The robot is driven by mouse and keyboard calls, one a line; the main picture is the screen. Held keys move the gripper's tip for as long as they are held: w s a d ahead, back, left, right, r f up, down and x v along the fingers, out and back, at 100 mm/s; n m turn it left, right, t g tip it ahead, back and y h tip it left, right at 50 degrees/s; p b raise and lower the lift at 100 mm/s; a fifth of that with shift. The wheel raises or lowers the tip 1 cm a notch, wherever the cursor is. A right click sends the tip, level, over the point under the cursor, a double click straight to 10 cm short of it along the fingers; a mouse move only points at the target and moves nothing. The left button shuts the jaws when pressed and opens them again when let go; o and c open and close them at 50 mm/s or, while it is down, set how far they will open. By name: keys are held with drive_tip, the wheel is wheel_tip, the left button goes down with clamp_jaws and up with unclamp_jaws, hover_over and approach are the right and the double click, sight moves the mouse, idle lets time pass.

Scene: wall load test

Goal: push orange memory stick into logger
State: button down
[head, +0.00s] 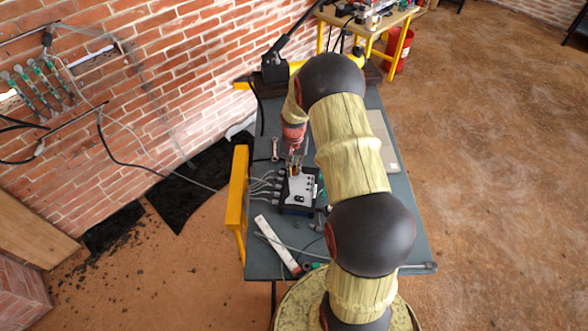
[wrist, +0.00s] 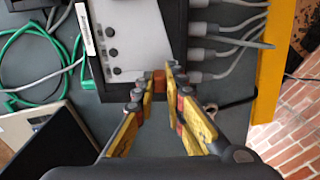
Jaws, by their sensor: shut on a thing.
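The logger (head: 300,188) is a dark box with a light grey top on the bench. In the wrist view the logger (wrist: 135,40) fills the top middle, with round black knobs on its face. My gripper (wrist: 159,88) has yellow fingers, and its tips are closed on the small orange memory stick (wrist: 159,77). The stick is right at the logger's near edge in the wrist view. I cannot tell whether it touches the logger or is partly in it; the fingertips hide its sides. In the head view my gripper (head: 295,165) is just above the logger's far end, and the stick is too small to make out.
Grey cables (wrist: 215,40) plug into one side of the logger, close to my fingers. A yellow rail (head: 237,195) edges the bench on the left. A wrench (head: 275,150) and a white-and-red bar (head: 277,245) lie on the bench. A flat panel (head: 383,140) lies right of my arm.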

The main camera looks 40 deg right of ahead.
drive_tip(key=c, duration=1.8)
unclamp_jaws()
drive_tip(key=shift+o, duration=0.2)
drive_tip(key=shift+c, duration=0.6)
drive_tip(key=shift+c, duration=1)
drive_tip(key=shift+r, duration=0.1)
drive_tip(key=shift+r+p, duration=2.15)
drive_tip(key=shift+r, duration=1.3)
